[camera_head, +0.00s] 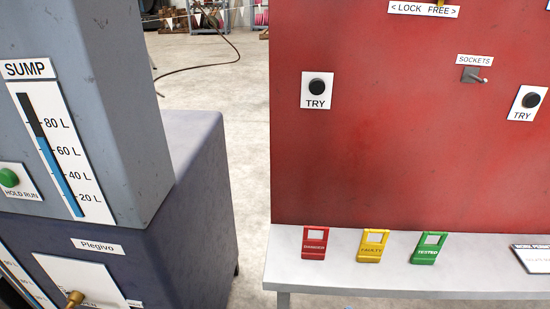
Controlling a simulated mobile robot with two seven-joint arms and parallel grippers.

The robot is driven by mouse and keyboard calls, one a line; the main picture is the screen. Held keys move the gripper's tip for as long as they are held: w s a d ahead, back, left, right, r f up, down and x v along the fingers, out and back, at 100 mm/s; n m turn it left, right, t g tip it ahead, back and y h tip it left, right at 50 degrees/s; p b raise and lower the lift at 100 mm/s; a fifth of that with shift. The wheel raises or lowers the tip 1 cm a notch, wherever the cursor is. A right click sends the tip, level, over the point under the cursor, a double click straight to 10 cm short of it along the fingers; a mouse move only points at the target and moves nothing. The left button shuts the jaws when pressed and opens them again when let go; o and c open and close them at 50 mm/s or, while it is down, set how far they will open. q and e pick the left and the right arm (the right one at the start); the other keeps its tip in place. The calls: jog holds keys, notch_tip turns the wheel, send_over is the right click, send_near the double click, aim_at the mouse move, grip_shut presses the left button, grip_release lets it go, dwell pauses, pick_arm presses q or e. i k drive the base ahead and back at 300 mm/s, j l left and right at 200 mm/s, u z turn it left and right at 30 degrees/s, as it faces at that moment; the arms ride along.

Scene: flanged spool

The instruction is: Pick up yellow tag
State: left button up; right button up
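The yellow tag (372,246) lies on a pale shelf (480,279) in front of a red panel. It carries a small white patch and dark lettering that seems to read "FAULTY". A red tag (314,243) lies to its left and a green tag (429,248), lettered "TESTED", lies to its right. The three tags are apart from each other. Neither of my grippers shows in the head view.
The red panel (400,150) rises behind the shelf, with two black TRY buttons and a SOCKETS toggle switch (473,74). A grey-blue SUMP cabinet (130,120) stands at the left. A white card (533,257) lies at the shelf's right. Bare floor shows between cabinet and shelf.

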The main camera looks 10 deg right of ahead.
aim_at(368, 252)
jog(key=k, duration=1)
